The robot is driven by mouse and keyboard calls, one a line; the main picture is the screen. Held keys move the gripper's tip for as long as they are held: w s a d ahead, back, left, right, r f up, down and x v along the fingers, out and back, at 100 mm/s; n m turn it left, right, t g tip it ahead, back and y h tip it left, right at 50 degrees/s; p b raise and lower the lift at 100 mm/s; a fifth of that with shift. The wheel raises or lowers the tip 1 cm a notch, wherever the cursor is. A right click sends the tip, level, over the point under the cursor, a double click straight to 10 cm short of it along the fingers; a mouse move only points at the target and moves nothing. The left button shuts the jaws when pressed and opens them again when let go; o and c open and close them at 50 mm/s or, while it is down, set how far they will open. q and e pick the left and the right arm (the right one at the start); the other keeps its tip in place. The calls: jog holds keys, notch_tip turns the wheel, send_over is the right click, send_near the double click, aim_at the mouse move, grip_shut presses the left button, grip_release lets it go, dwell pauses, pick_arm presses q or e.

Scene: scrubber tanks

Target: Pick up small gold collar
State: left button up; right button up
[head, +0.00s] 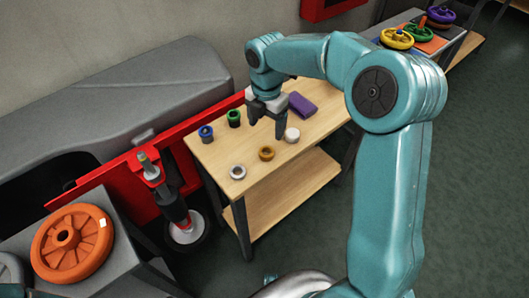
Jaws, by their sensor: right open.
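The small gold collar (267,153) lies on the wooden table top near its front edge, between a silver ring and a white round piece. My right gripper (267,127) is open and points down above the table, behind the gold collar and a little above it in the picture. Nothing shows between its fingers. The collar is fully in view and apart from the gripper. My left gripper is not in view.
The wooden table (215,160) also holds a silver ring (238,172), a white piece (292,135), a blue collar (206,133), a green collar (234,118) and a purple block (302,104). An orange wheel (72,243) sits on a grey box at left.

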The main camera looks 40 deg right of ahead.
send_over(267, 155)
jog(key=f, duration=0.6)
jog(key=shift+s+a+f, duration=0.1)
jog(key=shift+s+a, duration=0.05)
jog(key=shift+s, duration=0.05)
jog(key=f, duration=0.3)
jog(key=f+b, duration=0.1)
jog(key=f, duration=0.1)
jog(key=shift+w, duration=0.25)
jog(key=shift+r, duration=0.1)
jog(key=c, duration=1.2)
jog(key=shift+r, duration=0.1)
jog(key=shift+c, duration=0.2)
